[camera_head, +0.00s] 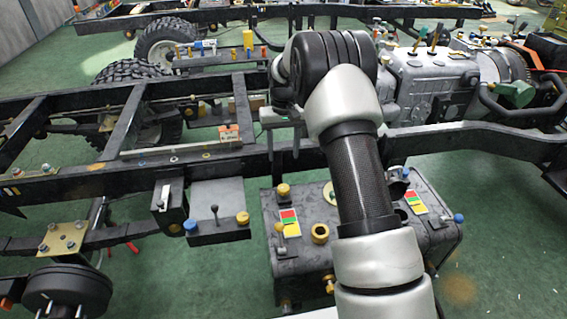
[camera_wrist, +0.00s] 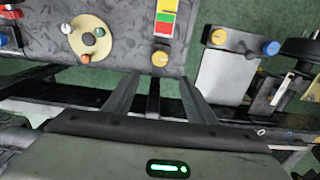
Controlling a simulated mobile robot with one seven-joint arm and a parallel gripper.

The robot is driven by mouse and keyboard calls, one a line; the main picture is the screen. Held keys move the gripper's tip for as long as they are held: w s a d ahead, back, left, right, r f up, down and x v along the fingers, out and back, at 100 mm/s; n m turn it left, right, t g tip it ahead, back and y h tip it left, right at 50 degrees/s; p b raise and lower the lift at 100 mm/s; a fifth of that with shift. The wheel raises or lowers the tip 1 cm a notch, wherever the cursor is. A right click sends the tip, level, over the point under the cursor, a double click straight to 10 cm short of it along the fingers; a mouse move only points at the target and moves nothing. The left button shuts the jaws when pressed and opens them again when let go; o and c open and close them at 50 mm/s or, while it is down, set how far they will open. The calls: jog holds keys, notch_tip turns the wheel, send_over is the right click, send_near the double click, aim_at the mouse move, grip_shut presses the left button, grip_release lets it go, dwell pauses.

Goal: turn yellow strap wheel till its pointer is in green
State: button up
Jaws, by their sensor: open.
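A small yellow wheel (camera_head: 284,190), which I take for the strap wheel, sits near the far edge of the black tank. It also shows in the wrist view (camera_wrist: 160,58), just beyond my fingertips. A red, green and yellow label (camera_head: 289,222) lies beside it and shows in the wrist view (camera_wrist: 165,20). The wheel's pointer is too small to read against the colours. My gripper (camera_head: 283,154) is open and empty, above and behind the wheel, apart from it. In the wrist view its two fingers (camera_wrist: 158,77) stand wide, with the wheel roughly between their lines.
The tank (camera_head: 285,258) also carries a yellow cap (camera_head: 320,233), a yellow-topped lever (camera_head: 279,229) and a second colour label (camera_head: 414,202). A grey box with another yellow knob (camera_head: 243,218) and a blue knob (camera_head: 190,227) stands left. A black frame rail (camera_head: 90,180) runs behind.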

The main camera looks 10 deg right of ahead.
notch_tip(320, 180, up, 2)
jog(key=shift+r, duration=0.25)
dwell(0.5)
jog(key=b, duration=0.4)
send_near(283, 188)
notch_tip(283, 188, down, 8)
jog(key=shift+w+d+f, duration=0.1)
jog(key=shift+f, duration=0.05)
